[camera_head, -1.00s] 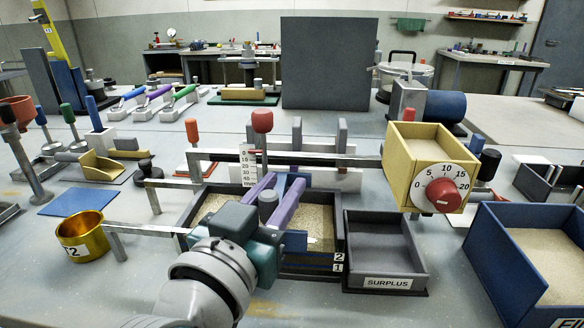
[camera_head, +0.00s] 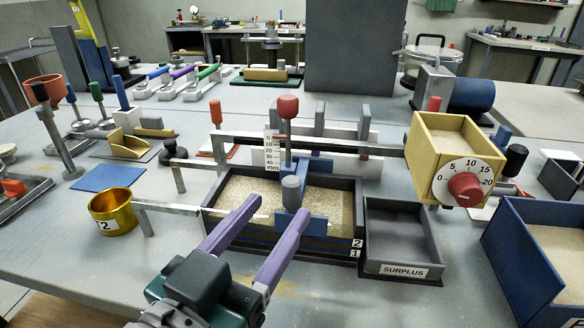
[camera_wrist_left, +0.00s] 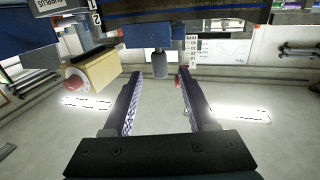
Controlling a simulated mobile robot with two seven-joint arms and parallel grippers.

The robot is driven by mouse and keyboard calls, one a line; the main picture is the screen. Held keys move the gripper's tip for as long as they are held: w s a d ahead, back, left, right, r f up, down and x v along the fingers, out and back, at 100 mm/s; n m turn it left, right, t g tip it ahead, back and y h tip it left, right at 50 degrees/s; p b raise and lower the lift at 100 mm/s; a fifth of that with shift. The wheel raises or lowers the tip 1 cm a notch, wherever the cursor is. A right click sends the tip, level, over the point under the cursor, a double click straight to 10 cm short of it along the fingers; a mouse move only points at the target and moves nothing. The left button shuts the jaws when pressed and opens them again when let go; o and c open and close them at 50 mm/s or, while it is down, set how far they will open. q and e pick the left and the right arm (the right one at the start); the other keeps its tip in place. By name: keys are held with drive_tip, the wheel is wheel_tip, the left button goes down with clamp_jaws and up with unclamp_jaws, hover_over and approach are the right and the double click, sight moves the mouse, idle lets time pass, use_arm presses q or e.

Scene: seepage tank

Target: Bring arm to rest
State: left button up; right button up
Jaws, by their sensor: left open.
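My left gripper (camera_head: 268,218) is in the lower middle of the head view. Its two purple fingers are apart with nothing between them. They point toward the front of the sand-filled tank (camera_head: 331,201) and appear short of it. A blue tool with a grey knob (camera_head: 291,190) stands at the tank's front, past the fingertips. In the left wrist view the open fingers (camera_wrist_left: 158,75) also show empty, with the grey knob (camera_wrist_left: 160,66) beyond them. My right gripper does not show.
A dark tray marked SURPLUS (camera_head: 399,241) stands right of the tank. A yellow box with a red dial (camera_head: 464,188) is above it, and a blue sand bin (camera_head: 520,262) is far right. A brass cup (camera_head: 114,212) stands left. The table's front left is clear.

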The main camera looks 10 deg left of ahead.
use_arm(q)
drive_tip(key=shift+v, duration=0.8)
drive_tip(key=shift+r, duration=0.1)
